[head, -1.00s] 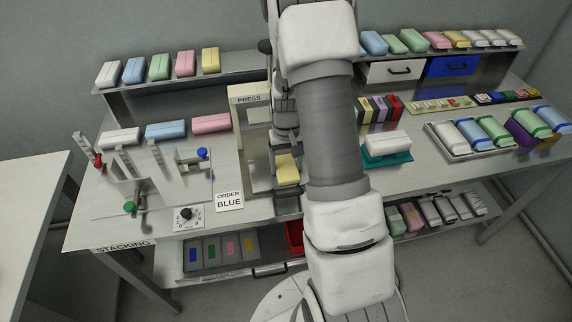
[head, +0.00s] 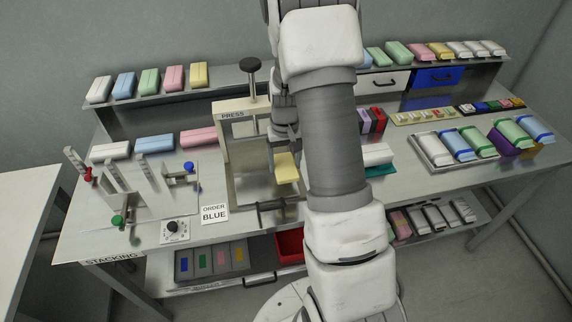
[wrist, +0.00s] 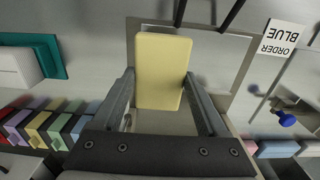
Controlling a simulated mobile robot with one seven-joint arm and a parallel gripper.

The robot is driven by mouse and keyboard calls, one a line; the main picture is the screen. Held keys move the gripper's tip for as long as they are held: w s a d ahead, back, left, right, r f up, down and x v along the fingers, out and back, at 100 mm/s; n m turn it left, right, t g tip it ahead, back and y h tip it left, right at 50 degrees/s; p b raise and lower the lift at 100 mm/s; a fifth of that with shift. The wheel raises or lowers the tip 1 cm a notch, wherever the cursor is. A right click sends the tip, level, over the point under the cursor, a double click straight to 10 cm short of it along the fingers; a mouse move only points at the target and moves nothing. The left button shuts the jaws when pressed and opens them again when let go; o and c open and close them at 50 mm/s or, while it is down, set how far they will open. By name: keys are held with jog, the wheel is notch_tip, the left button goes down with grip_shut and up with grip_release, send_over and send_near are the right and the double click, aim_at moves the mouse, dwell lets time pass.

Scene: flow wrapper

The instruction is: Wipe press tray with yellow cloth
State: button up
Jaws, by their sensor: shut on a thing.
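The yellow cloth (head: 286,167) is a flat, pale yellow pad. It also fills the middle of the wrist view (wrist: 163,65). My gripper (wrist: 160,80) is shut on it, with one finger at each side. In the head view my arm hides most of the gripper. The tray also shows behind the cloth in the wrist view (wrist: 225,55). I cannot tell whether the cloth touches it.
The stacking fixture (head: 125,195) with upright posts stands left of the press. The order card (head: 214,213) and a dial (head: 175,231) are at the front edge. A teal tray with a white block (wrist: 45,55) lies beside the press. A tray of coloured packs (head: 430,155) is at right.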

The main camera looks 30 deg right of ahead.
jog(key=shift+r+p, duration=0.7)
jog(key=shift+r, duration=0.7)
